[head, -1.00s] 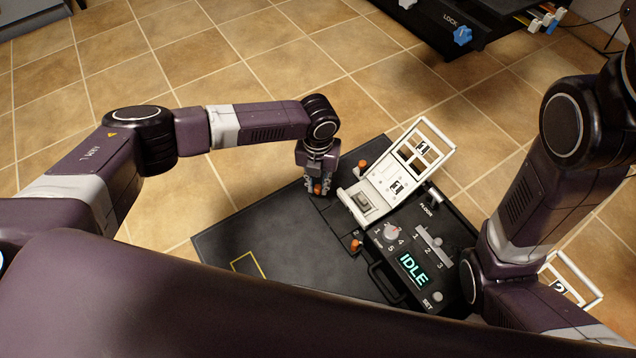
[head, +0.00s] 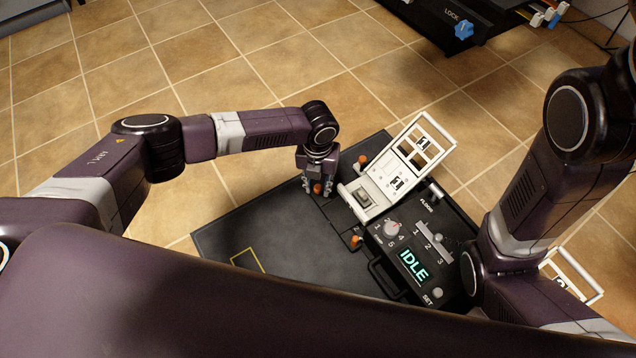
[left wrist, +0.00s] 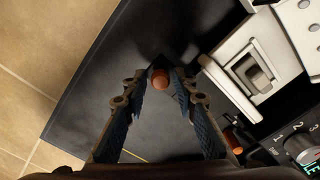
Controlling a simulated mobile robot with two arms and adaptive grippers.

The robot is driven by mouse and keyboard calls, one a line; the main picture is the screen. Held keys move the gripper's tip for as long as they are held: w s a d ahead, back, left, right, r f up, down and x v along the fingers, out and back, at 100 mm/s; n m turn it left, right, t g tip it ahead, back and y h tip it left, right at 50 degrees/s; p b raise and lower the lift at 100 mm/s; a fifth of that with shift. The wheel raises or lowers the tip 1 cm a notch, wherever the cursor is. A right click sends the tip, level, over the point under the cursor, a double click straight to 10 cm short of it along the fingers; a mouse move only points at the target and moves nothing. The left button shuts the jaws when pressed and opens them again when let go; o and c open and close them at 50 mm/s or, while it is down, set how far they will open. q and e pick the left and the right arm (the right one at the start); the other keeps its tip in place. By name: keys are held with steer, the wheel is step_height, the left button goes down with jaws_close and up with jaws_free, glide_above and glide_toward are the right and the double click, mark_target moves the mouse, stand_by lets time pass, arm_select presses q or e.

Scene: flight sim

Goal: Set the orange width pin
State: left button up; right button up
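An orange pin (head: 317,187) stands on the dark platform (head: 290,225), near its far edge. It also shows in the left wrist view (left wrist: 160,78). My left gripper (head: 318,188) points down over this pin. In the left wrist view its fingers (left wrist: 159,80) stand apart on both sides of the pin, with small gaps visible. Other orange pins stand beside the white hinged frame, one behind it (head: 363,160) and one in front (head: 356,241).
The white frame (head: 408,165) stands just right of my left gripper. A black control panel (head: 440,240) has a dial (head: 392,230), a slider and a screen reading IDLE (head: 413,265). A black unit with a blue LOCK knob (head: 463,29) stands at the back right. The platform's left part is clear.

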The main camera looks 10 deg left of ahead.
mark_target(318, 187)
arm_select(q)
steer(key=shift+o, duration=0.4)
steer(key=shift+w+r, duration=0.1)
steer(key=shift+r, duration=0.1)
step_height(318, 187, up, 12)
steer(key=shift+f, duration=0.1)
stand_by(0.4)
